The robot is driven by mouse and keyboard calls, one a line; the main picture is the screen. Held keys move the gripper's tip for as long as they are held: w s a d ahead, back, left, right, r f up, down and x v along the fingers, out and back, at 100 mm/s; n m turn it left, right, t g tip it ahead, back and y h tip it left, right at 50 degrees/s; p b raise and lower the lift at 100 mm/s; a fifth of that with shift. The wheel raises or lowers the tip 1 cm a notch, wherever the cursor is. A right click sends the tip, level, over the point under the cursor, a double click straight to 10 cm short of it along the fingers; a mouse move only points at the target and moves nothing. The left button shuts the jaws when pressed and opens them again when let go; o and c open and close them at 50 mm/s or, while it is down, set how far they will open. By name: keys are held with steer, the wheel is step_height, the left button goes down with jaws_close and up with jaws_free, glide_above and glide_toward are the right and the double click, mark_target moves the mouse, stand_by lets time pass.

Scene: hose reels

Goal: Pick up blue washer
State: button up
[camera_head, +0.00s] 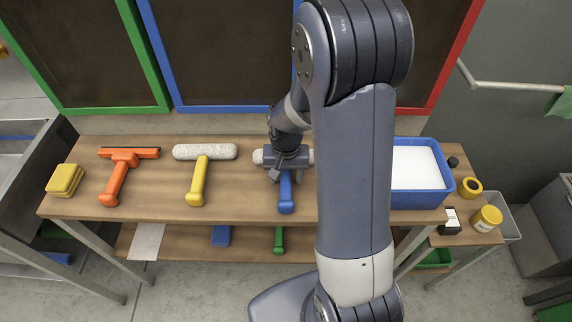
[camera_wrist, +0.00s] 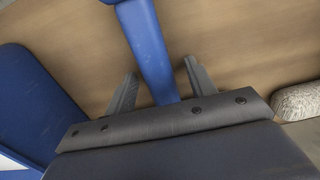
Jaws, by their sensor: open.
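The blue washer lies on the wooden table; its blue handle (camera_head: 286,196) points toward the front edge, and part of its grey fluffy head (camera_head: 257,157) shows beside my gripper (camera_head: 284,174). My gripper is over the washer where head and handle meet and hides that part. In the wrist view, the blue handle (camera_wrist: 143,35) runs between the two open fingers of my gripper (camera_wrist: 161,67). The fingers stand apart on either side of it, with a visible gap. The washer's head is hidden there behind the gripper body.
A yellow-handled washer (camera_head: 198,180) and an orange squeegee (camera_head: 118,175) lie to the left, with yellow sponges (camera_head: 64,180) beyond. A blue tub (camera_head: 446,185) of white liquid stands close on the right. Framed dark panels stand behind the table.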

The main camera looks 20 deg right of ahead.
mark_target(286, 175)
steer(key=shift+f, duration=0.1)
steer(key=c, duration=1.1)
step_height(286, 175, up, 10)
stand_by(0.3)
